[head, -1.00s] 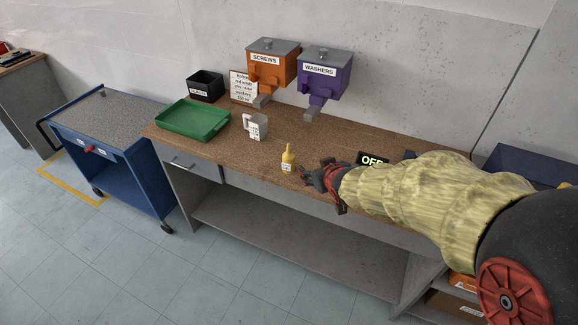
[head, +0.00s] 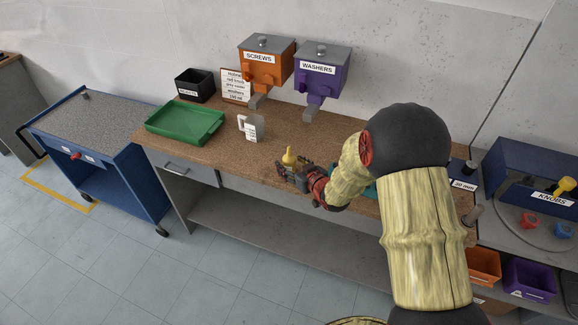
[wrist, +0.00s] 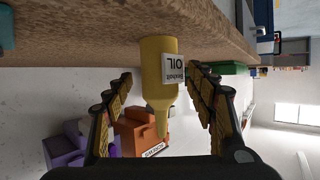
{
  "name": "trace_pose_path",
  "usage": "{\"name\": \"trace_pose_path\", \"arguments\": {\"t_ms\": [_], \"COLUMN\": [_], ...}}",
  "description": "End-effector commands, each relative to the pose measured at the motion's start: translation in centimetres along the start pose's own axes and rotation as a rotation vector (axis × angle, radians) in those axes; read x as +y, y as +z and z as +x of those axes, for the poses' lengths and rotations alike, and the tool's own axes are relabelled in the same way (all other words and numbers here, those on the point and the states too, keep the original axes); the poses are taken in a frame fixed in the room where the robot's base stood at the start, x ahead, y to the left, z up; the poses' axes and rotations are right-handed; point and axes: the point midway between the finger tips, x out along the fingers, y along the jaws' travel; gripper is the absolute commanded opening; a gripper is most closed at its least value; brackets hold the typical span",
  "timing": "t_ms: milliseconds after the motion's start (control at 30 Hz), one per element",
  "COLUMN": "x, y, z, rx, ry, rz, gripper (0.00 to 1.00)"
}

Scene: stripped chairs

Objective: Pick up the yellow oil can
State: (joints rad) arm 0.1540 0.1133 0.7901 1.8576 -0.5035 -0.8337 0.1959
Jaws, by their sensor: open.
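The yellow oil can (head: 289,157) stands upright near the front edge of the wooden workbench (head: 235,160). In the wrist view my gripper (wrist: 163,115) is open, with one finger on each side of the can and gaps to both. Whether the can is deep between the fingers is hard to tell.
Orange screws (head: 266,66) and purple washers (head: 321,75) dispensers hang on the wall.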

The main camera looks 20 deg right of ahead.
Motion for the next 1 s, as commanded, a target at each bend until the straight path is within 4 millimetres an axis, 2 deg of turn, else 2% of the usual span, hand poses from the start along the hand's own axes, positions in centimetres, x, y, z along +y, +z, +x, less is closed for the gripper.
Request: {"name": "trace_pose_path", "arguments": {"t_ms": [33, 167, 433, 1000], "x": [-0.1, 0.0, 0.0, 0.0], "y": [0.2, 0.1, 0.0, -0.1], "z": [0.8, 2.0, 2.2, 2.2], "rx": [0.0, 0.001, 0.0, 0.0], "ry": [-0.002, 0.0, 0.001, 0.001], "rz": [-0.001, 0.0, 0.0, 0.0], "gripper": [0.56, 0.56, 0.56, 0.25]}}
